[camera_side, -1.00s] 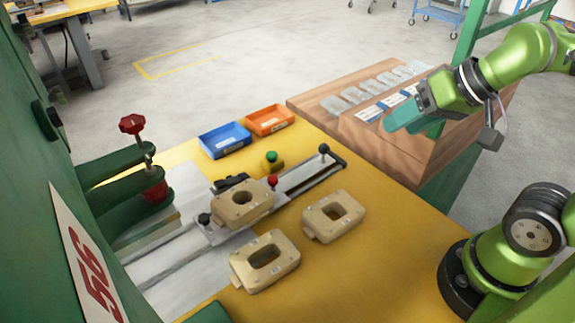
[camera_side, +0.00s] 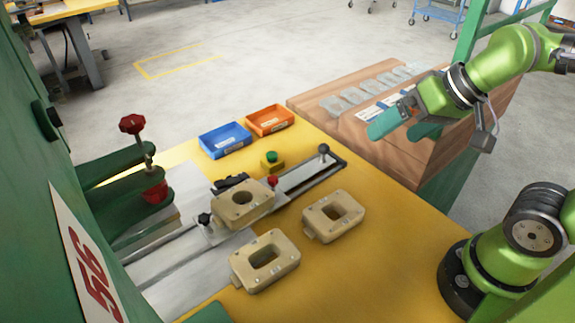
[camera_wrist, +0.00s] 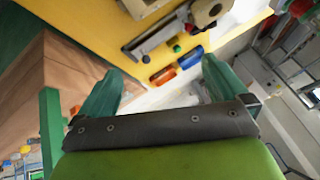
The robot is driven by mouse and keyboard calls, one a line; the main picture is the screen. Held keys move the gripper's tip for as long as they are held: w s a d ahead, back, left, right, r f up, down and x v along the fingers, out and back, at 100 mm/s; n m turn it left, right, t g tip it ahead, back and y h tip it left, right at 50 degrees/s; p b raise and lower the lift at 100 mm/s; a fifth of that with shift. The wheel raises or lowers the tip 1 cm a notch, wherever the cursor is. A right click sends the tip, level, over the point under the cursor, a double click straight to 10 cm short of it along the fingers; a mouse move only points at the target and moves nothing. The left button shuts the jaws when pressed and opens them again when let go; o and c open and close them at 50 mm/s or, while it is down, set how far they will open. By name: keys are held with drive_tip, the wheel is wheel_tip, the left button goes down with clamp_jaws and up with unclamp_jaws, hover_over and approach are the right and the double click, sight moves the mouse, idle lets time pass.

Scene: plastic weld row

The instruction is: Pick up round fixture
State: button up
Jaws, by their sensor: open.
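The round fixture (camera_side: 242,204) is a tan block with a round hole. It sits on the metal slide of the yellow table, in front of the green press. In the wrist view a tan block with a round hole (camera_wrist: 205,12) shows at the top edge, partly cut off. My gripper (camera_side: 405,131) is open and empty, with teal fingers spread. It hangs near the wooden bench, up and to the right of the round fixture and well apart from it. In the wrist view its fingers (camera_wrist: 160,82) frame free space.
Two tan fixtures with oblong holes lie on the yellow table, one at right (camera_side: 334,215) and one in front (camera_side: 265,261). A blue bin (camera_side: 225,140) and an orange bin (camera_side: 270,120) stand behind. A slide handle (camera_side: 324,150) and green button (camera_side: 271,158) stick up nearby.

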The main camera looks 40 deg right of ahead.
drive_tip(key=w+a+g, duration=0.3)
drive_tip(key=w+a, duration=0.3)
drive_tip(key=w, duration=0.4)
drive_tip(key=m+g+h, duration=0.2)
drive_tip(key=m+g, duration=0.2)
drive_tip(key=m, duration=0.4)
hover_over(240, 192)
wheel_tip(240, 192, down, 5)
wheel_tip(240, 192, up, 3)
drive_tip(key=m, duration=0.5)
drive_tip(key=shift+h, duration=0.3)
drive_tip(key=f, duration=0.5)
drive_tip(key=s+f, duration=0.1)
drive_tip(key=f, duration=0.5)
drive_tip(key=s+f, duration=0.1)
drive_tip(key=f, duration=0.5)
drive_tip(key=shift+a, duration=0.4)
drive_tip(key=shift+r, duration=0.1)
drive_tip(key=shift+c, duration=0.3)
drive_tip(key=c, duration=0.8)
drive_tip(key=shift+r, duration=7.55)
drive_tip(key=shift+c, duration=0.2)
